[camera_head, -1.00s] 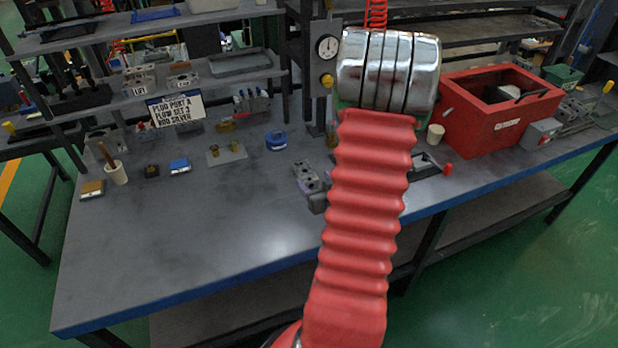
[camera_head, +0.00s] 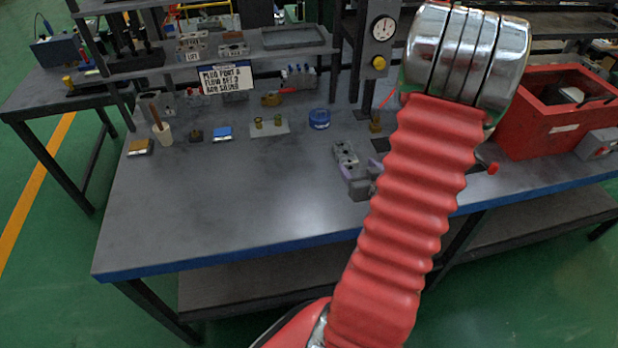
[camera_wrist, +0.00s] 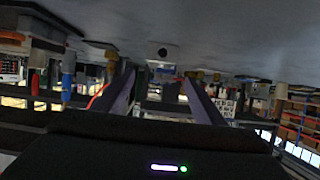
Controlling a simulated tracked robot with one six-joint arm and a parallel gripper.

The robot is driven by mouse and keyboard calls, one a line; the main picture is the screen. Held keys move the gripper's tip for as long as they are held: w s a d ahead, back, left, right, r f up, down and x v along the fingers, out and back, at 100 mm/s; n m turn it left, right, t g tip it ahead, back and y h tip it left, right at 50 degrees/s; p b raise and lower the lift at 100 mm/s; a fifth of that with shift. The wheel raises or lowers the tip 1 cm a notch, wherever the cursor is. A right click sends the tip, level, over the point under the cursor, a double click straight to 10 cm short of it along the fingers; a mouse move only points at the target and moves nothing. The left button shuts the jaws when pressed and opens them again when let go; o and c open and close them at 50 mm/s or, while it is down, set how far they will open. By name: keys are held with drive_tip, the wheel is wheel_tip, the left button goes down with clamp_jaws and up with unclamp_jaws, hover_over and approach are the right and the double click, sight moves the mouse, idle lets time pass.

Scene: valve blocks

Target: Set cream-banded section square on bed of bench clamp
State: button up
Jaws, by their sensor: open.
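A grey block with holes on top (camera_head: 345,152) sits on the bench left of my red arm; I cannot make out a cream band on it. In the wrist view, a pale block with a dark round port (camera_wrist: 162,52) stands ahead, between the lines of my fingers but beyond their tips. My gripper (camera_wrist: 158,78) is open, its purple fingers apart with nothing held. In the head view it seems to show low beside the grey block, partly hidden by my arm. I cannot identify the bench clamp for certain; my arm covers part of that bench area.
A red box (camera_head: 545,135) stands at the right. A blue tape roll (camera_head: 319,118), a small plate with brass pieces (camera_head: 268,127) and a pale cup (camera_head: 162,132) stand toward the back left. A lettered sign (camera_head: 226,79) hangs by the shelf. The front left bench is clear.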

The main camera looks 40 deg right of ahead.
drive_tip(key=w+a+r+n+g+y, duration=0.15)
drive_tip(key=w+a+r, duration=0.25)
drive_tip(key=a+r, duration=0.4)
drive_tip(key=w+a+r+n+g+y, duration=0.15)
drive_tip(key=w+a+r, duration=0.3)
drive_tip(key=a, duration=0.45)
drive_tip(key=s+a+r+n+g+y, duration=0.1)
drive_tip(key=s+a, duration=0.3)
drive_tip(key=a, duration=0.4)
drive_tip(key=s+a+r+n+g+y, duration=0.1)
drive_tip(key=s+a+r, duration=0.3)
drive_tip(key=a, duration=0.3)
drive_tip(key=s+a+r+n+g+y, duration=0.1)
drive_tip(key=s+a+r+y, duration=0.1)
drive_tip(key=a, duration=0.6)
drive_tip(key=shift+s+a+r, duration=0.3)
drive_tip(key=shift+s+r, duration=0.25)
drive_tip(key=shift+s, duration=0.65)
drive_tip(key=shift+o, duration=0.4)
drive_tip(key=shift+c, duration=0.3)
